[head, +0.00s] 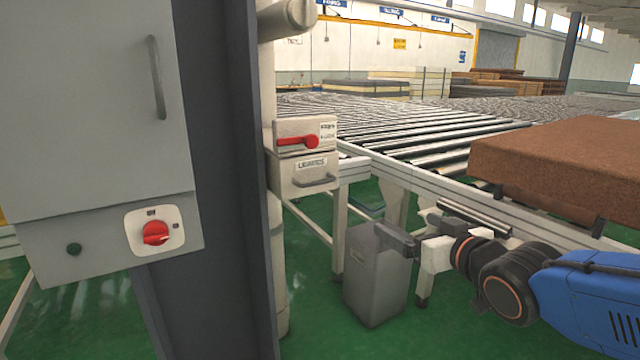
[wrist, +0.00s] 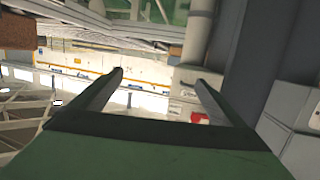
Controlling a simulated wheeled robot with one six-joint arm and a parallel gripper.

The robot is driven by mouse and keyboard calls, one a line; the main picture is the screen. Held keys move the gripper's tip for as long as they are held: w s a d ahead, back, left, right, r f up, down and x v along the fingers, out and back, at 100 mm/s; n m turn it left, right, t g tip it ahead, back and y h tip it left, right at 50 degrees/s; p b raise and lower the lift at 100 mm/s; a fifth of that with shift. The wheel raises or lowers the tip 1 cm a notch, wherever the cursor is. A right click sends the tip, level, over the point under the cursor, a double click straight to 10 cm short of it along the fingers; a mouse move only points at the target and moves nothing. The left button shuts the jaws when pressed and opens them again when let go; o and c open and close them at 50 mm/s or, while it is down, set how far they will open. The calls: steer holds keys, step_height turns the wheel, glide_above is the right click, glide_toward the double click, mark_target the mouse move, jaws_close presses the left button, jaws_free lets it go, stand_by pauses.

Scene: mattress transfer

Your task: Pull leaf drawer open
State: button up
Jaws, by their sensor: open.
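The leaf drawer (head: 310,172) is a small pale box front with a label and a grey bar handle (head: 316,181). It is shut, mounted on a post beside the conveyor, below a box with a red lever (head: 298,141). My gripper (head: 408,231) is in front of the conveyor frame, lower and to the right of the drawer in the head view, apart from its handle. In the wrist view, which looks upside down, my two fingers (wrist: 158,78) are spread with nothing between them. The red lever (wrist: 200,118) shows by the right finger; the drawer handle is hard to make out there.
A grey bin (head: 376,280) stands on the green floor below my gripper. The roller conveyor (head: 400,135) runs behind, with a brown mattress (head: 570,160) at right. A dark column (head: 222,180) and a grey cabinet (head: 90,110) with a red knob stand at left.

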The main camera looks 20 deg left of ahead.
mark_target(321, 183)
steer(key=s+a+r+n+y, duration=0.2)
steer(key=a+r+y, duration=0.2)
steer(key=a, duration=0.6)
steer(key=shift+g, duration=0.4)
steer(key=x, duration=1.7)
steer(key=shift+s+a, duration=0.15)
steer(key=shift+s, duration=0.05)
